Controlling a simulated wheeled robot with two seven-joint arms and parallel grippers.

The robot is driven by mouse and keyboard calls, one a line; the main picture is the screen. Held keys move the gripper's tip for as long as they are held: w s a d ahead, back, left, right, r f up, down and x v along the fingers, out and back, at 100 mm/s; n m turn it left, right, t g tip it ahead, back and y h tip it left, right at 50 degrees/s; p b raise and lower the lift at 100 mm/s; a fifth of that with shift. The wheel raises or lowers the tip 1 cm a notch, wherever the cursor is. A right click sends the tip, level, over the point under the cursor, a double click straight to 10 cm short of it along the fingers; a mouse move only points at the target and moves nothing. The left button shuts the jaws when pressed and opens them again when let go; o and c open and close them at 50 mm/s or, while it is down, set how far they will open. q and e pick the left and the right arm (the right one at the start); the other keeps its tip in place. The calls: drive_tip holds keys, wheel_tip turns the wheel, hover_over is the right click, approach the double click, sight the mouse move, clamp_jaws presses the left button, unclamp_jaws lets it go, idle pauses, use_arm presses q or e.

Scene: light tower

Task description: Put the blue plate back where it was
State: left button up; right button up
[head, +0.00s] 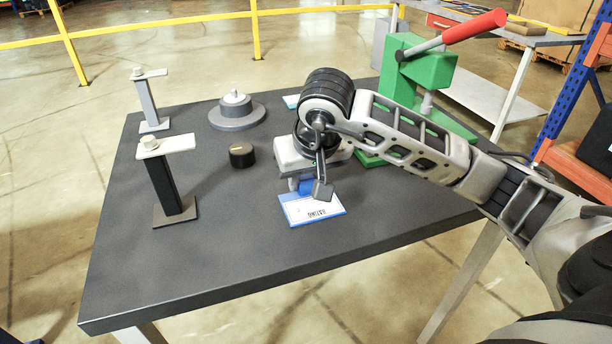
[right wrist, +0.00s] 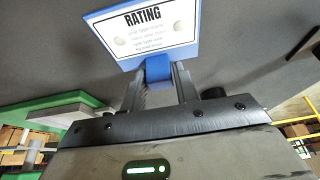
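The blue plate (head: 312,209) has a white label reading "RATING" and a raised blue block on one edge. It is over the front middle of the dark table; I cannot tell whether it touches the top. My right gripper (head: 312,188) reaches in from the right, pointing down at the plate's far edge. In the right wrist view, its two fingers (right wrist: 159,85) are closed on either side of the blue block, with the plate (right wrist: 190,15) extending beyond the fingertips. The arm hides part of the table behind. My left gripper is not in view.
On the dark table (head: 235,265) stand two posts with white tops (head: 172,185) (head: 148,105), a black cylinder (head: 242,156), and a grey round base with a dome (head: 236,115). A green press (head: 432,70) with a red handle stands at the back right. The front left is clear.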

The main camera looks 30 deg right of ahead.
sight(314, 208)
drive_tip(key=shift+o, duration=1.2)
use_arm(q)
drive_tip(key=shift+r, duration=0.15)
use_arm(e)
drive_tip(key=shift+r+p, duration=0.3)
drive_tip(key=shift+p, duration=0.05)
use_arm(q)
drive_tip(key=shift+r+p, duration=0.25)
drive_tip(key=shift+p, duration=0.35)
use_arm(e)
drive_tip(key=v, duration=1.1)
drive_tip(key=shift+s+r, duration=0.3)
drive_tip(key=shift+r, duration=0.05)
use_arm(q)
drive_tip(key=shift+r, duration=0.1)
use_arm(e)
drive_tip(key=shift+a, duration=0.1)
